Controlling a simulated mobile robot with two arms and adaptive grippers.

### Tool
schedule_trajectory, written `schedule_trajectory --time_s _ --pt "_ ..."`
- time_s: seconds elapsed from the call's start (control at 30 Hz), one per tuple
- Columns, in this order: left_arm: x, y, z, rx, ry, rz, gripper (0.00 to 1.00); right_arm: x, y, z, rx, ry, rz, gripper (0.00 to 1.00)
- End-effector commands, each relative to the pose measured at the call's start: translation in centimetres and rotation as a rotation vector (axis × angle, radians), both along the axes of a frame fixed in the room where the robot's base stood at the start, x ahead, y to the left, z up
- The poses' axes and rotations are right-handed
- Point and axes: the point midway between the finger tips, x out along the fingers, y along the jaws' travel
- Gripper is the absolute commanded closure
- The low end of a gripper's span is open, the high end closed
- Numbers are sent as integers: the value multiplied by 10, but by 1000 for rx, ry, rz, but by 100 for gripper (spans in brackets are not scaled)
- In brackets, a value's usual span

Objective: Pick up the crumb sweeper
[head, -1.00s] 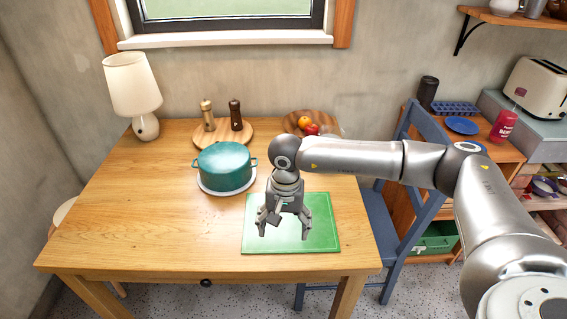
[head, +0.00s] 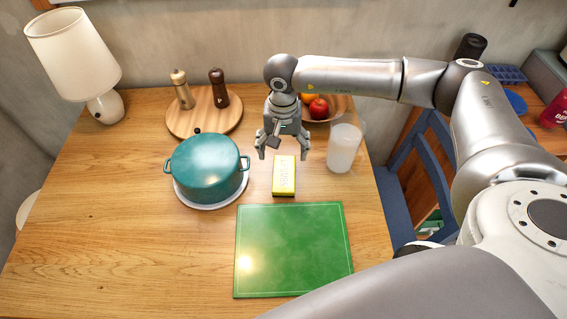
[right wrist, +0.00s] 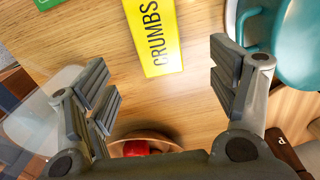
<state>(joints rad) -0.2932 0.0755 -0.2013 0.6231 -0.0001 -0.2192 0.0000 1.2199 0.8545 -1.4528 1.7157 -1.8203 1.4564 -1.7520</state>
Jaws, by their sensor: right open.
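The crumb sweeper is a yellow block (head: 284,178) with a dark base, lying on the wooden table between the teal pot and a frosted cup. In the right wrist view the yellow block (right wrist: 154,36) shows the word CRUMBS and lies ahead of the fingers, not between them. My right gripper (head: 282,152) is open and empty, pointing down just behind the block in the head view. Its spread fingers (right wrist: 165,95) also show in the right wrist view. My left gripper is not in view.
A teal pot (head: 208,170) stands left of the block and a frosted cup (head: 343,149) right of it. A green board (head: 292,250) lies in front. Behind are a fruit bowl (head: 338,104) and a round board (head: 183,124) with two mills. The table's left front is clear.

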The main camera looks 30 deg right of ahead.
Motion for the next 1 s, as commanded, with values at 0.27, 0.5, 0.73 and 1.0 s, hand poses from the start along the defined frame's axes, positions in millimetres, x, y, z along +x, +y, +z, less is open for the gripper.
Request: schedule_trajectory --time_s 0.27,0.5,0.73,1.0 --pt "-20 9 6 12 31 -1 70 -2 0 -40 -1 4 1 20" --pt "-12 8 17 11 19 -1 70 -6 0 -61 -2 7 1 20" --pt "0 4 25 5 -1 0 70 -6 -1 -93 -1 3 -1 20" --pt "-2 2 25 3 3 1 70 -6 -1 -98 -1 2 0 20"
